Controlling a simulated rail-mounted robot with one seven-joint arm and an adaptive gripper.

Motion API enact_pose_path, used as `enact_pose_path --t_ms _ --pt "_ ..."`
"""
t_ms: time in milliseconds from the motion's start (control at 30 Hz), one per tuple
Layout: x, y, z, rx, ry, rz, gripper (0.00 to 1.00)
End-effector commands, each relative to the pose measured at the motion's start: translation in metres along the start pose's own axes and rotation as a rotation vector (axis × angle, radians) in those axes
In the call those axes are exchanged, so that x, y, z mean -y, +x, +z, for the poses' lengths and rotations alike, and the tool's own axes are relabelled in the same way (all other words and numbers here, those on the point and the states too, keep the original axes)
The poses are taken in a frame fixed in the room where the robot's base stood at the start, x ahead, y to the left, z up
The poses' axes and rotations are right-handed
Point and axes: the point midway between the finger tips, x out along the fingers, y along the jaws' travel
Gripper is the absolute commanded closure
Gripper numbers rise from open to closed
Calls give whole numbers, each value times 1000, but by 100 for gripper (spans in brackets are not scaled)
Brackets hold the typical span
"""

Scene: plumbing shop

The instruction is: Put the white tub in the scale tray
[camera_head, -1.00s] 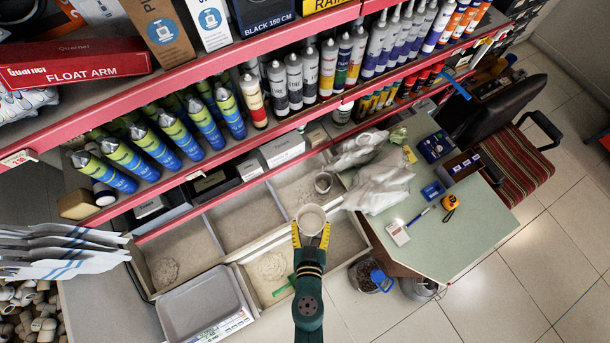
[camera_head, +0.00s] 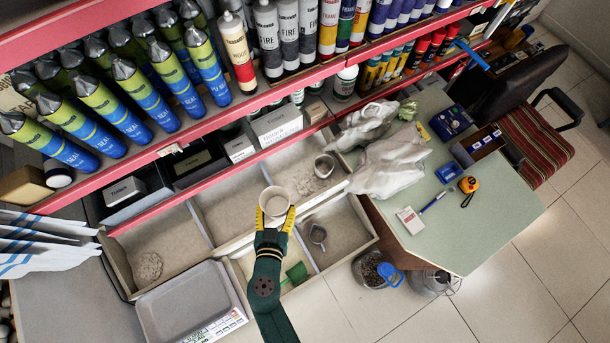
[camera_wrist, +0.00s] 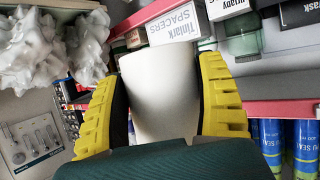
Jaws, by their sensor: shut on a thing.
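The white tub (camera_head: 274,199) is held between the yellow fingers of my gripper (camera_head: 274,218), above the divided bin by the lower shelf. In the wrist view the tub (camera_wrist: 160,92) fills the space between the two fingers (camera_wrist: 162,110), which touch its sides. The scale (camera_head: 215,331) stands to the lower left of my gripper, with its grey tray (camera_head: 188,303) on top. The tray looks empty. The scale's front shows a printed label strip and is partly cut off by the bottom edge.
The divided bin (camera_head: 200,219) has several compartments with powder heaps, a metal scoop (camera_head: 317,235) and a green scoop (camera_head: 297,272). Red shelf edges (camera_head: 222,167) run above it. White bags (camera_head: 390,165) and a green table (camera_head: 450,230) lie to the right.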

Motion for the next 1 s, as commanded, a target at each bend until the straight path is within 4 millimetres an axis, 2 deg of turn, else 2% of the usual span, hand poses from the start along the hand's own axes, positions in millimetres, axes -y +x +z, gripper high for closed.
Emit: enact_pose_path --t_ms 33,267,467,667,800,900,1000 --pt "23 12 31 -3 -15 -35 64" --pt "112 15 97 -2 -80 -172 65" --pt "188 1 163 -1 -148 -311 65" --pt "260 -32 235 -1 -224 -471 65" --pt "305 -64 289 0 -284 -594 65" --pt "332 -92 329 -1 -328 -684 65" --pt "350 -119 365 0 -368 -763 65"
